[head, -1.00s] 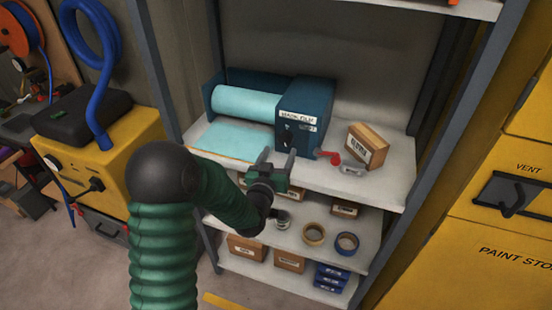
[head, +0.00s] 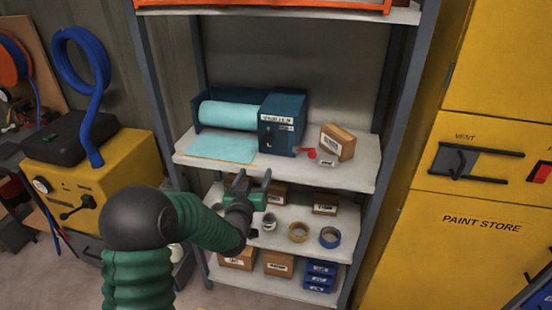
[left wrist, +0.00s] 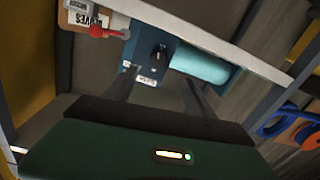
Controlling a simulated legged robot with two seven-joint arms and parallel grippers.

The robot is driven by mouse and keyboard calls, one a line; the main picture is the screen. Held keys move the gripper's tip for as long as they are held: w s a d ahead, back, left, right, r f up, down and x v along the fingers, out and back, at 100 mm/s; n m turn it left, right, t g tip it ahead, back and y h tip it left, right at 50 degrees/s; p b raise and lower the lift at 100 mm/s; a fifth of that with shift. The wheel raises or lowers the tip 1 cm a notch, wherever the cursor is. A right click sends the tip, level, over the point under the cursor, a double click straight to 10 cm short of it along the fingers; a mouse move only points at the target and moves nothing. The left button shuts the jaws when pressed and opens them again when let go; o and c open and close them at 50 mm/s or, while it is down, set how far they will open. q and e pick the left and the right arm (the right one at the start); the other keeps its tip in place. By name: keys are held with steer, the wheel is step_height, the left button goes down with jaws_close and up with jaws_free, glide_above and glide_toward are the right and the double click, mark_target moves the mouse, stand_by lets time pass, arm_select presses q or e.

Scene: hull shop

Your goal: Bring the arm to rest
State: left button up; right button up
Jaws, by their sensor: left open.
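My left arm (head: 140,222) comes in from the lower left of the head view. Its green gripper (head: 253,180) is open, with nothing between its two dark fingers. The gripper appears in front of the shelving, around the front edge of the middle shelf (head: 350,178). In the left wrist view, the gripper (left wrist: 160,92) shows two spread fingers with a gap between them. My right gripper is not in view.
The middle shelf holds a blue dispenser (head: 281,124) with a teal roll (head: 228,115), a red-handled tool (head: 308,152) and a carton (head: 338,143). Tape rolls (head: 299,232) sit below. A yellow machine (head: 80,170) stands left, a yellow paint cabinet (head: 470,240) right.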

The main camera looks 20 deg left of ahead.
arm_select(q)
steer(key=s+d+f+m+g+h, duration=0.4)
steer(key=s+d+f+g, duration=0.3)
steer(key=s+d+f, duration=0.35)
steer(key=s+d+f+g, duration=0.1)
steer(key=s+d+g, duration=0.2)
steer(key=s, duration=0.6)
steer(key=s+d+f+g, duration=0.2)
steer(key=s+d+g, duration=0.1)
steer(key=s, duration=0.7)
steer(key=shift+s+m+g+h+p, duration=0.15)
steer(key=shift+m+g+h+p, duration=0.2)
steer(key=shift+g, duration=0.45)
steer(key=shift+d, duration=0.15)
